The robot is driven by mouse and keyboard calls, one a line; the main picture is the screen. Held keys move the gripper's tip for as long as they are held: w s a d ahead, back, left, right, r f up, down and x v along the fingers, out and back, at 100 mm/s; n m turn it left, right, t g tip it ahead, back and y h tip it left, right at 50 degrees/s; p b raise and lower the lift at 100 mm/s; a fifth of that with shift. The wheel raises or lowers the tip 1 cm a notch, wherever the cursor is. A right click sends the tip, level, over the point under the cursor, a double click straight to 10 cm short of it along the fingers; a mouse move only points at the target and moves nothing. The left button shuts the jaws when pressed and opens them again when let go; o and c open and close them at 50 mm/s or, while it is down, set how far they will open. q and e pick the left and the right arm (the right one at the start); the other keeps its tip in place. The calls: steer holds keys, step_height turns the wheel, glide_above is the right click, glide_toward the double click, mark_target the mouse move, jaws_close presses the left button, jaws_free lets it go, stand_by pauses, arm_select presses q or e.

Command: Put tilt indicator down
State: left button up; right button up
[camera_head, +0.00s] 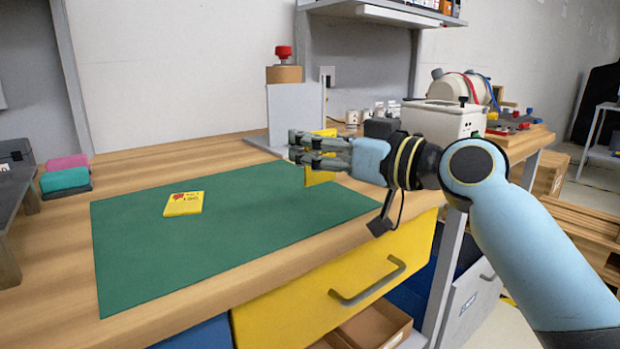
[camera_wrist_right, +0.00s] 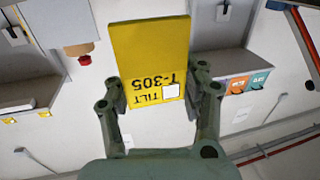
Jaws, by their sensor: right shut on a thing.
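My right gripper (camera_head: 297,147) is shut on a yellow tilt indicator (camera_head: 319,178), held above the right rear part of the green mat (camera_head: 250,235). Another yellow piece (camera_head: 184,204) with a red mark and dark print lies flat on the mat's left half. My left gripper is out of view.
A grey stand (camera_head: 295,115) with a red-topped piece (camera_head: 284,55) is behind the mat. Pink and teal blocks (camera_head: 66,180) lie at the left. A cream box (camera_head: 440,120) and small parts stand at the right rear. The mat's middle and front are clear.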

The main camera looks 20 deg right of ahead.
mark_target(319, 172)
steer(key=shift+w+a+f, duration=0.2)
steer(key=shift+f, duration=0.05)
steer(key=shift+f+b, duration=0.6)
steer(key=shift+f, duration=1.3)
steer(key=shift+f, duration=0.2)
steer(key=o, duration=1.2)
steer(key=shift+r, duration=0.1)
steer(key=shift+r, duration=0.2)
steer(key=shift+v, duration=6.05)
